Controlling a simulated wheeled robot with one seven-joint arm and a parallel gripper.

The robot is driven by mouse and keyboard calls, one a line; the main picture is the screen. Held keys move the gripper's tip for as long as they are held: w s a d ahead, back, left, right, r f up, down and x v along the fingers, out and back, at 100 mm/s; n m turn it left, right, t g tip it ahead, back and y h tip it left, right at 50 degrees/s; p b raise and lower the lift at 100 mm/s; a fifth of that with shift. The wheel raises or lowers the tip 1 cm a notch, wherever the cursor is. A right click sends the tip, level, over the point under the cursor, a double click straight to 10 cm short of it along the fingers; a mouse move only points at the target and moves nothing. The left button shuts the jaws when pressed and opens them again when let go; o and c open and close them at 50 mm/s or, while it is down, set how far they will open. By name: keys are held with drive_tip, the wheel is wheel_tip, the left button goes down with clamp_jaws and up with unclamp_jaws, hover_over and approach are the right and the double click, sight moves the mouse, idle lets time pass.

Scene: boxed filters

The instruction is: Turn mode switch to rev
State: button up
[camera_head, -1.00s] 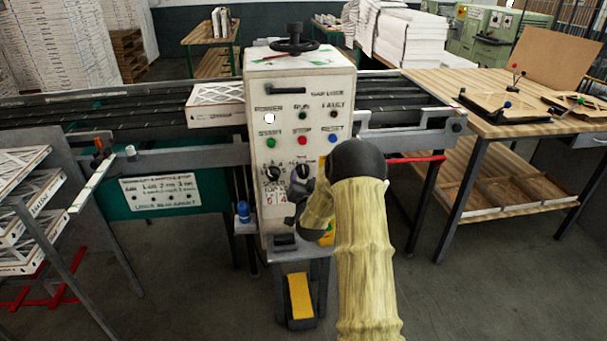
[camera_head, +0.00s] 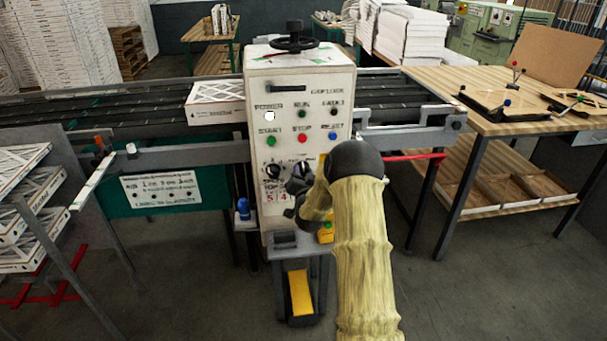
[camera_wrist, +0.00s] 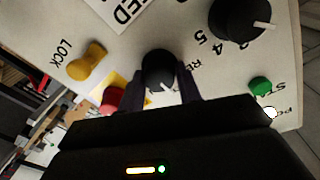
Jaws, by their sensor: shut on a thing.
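The mode switch is a round black knob (camera_wrist: 158,68) with a short white pointer mark, on the white control panel (camera_wrist: 205,25). In the wrist view its mark points toward the gripper side; a partly hidden label starting "RE" is beside it. My gripper (camera_wrist: 168,84) is shut on this knob, with one dark finger on each side. In the head view my gripper (camera_head: 301,184) is at the right-hand knob of the control cabinet (camera_head: 262,215) and covers most of it. The arm hides the panel's lower right.
A larger black dial (camera_wrist: 240,18) with numbers sits beside the switch. A yellow lock knob (camera_wrist: 88,62), a red button (camera_wrist: 112,98) and a green button (camera_wrist: 260,86) are close by. A wooden table (camera_head: 480,85) stands right of the cabinet, a filter rack (camera_head: 25,205) far left.

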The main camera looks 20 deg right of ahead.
drive_tip(key=shift+n+b, duration=0.4)
drive_tip(key=shift+b, duration=0.2)
drive_tip(key=n+b, duration=0.4)
drive_tip(key=b, duration=0.1)
drive_tip(key=shift+f, duration=0.15)
drive_tip(key=n+b, duration=0.3)
drive_tip(key=shift+t, duration=0.3)
drive_tip(key=shift+r+n+b, duration=0.25)
drive_tip(key=shift+n+b, duration=0.4)
drive_tip(key=shift+n, duration=0.05)
drive_tip(key=shift+r, duration=0.1)
drive_tip(key=o, duration=0.9)
drive_tip(key=shift+o, duration=0.3)
drive_tip(key=shift+w+f, duration=0.15)
drive_tip(key=shift+f, duration=0.05)
